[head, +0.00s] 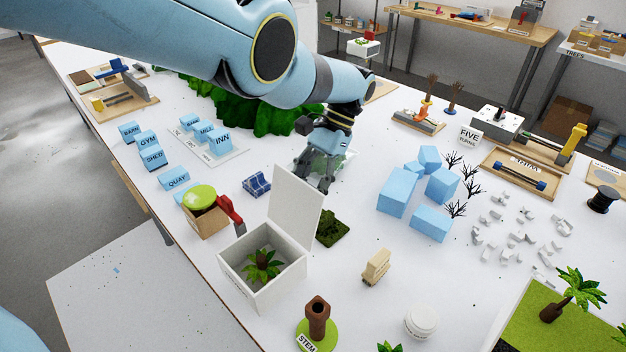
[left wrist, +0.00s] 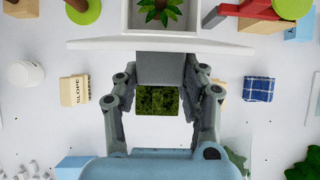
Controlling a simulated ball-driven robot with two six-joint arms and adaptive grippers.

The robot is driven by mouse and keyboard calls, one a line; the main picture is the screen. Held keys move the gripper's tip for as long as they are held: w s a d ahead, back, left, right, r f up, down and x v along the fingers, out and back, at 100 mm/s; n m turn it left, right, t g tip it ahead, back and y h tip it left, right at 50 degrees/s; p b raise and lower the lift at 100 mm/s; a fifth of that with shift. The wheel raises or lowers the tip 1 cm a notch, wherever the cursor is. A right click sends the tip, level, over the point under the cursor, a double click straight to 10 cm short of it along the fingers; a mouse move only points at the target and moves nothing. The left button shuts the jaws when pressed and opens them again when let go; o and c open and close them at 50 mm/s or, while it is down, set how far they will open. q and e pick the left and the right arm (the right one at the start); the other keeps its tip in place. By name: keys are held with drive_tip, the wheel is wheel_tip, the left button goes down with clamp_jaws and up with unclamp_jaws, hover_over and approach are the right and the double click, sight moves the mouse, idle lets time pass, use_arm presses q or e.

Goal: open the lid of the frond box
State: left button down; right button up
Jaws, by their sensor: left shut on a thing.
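The frond box (head: 265,283) is a white box in the lower middle of the head view. Its white lid (head: 292,205) stands upright at the far side, so the box is open. A green palm top (head: 263,264) shows inside. My left gripper (head: 326,186) is behind the lid's upper edge. In the left wrist view the lid (left wrist: 110,44) is edge-on, with the open box (left wrist: 129,15) beyond it. The left fingers (left wrist: 163,78) are shut on a grey part at the lid. The exact contact is partly hidden. My right gripper is not in view.
A dark green moss square (head: 331,228) lies by the lid. A crate with a green disc (head: 200,194) and a red-handled tool (head: 230,211) stand left of the box. A brown stem (head: 317,317) stands in front. Blue blocks (head: 397,190) lie to the right.

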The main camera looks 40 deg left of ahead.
use_arm(q)
drive_tip(key=shift+s+d+f, duration=0.15)
drive_tip(key=shift+s+f, duration=0.1)
drive_tip(key=c, duration=0.8)
unclamp_jaws()
drive_tip(key=shift+o, duration=0.5)
drive_tip(key=shift+w+r, duration=0.1)
drive_tip(key=shift+r, duration=0.05)
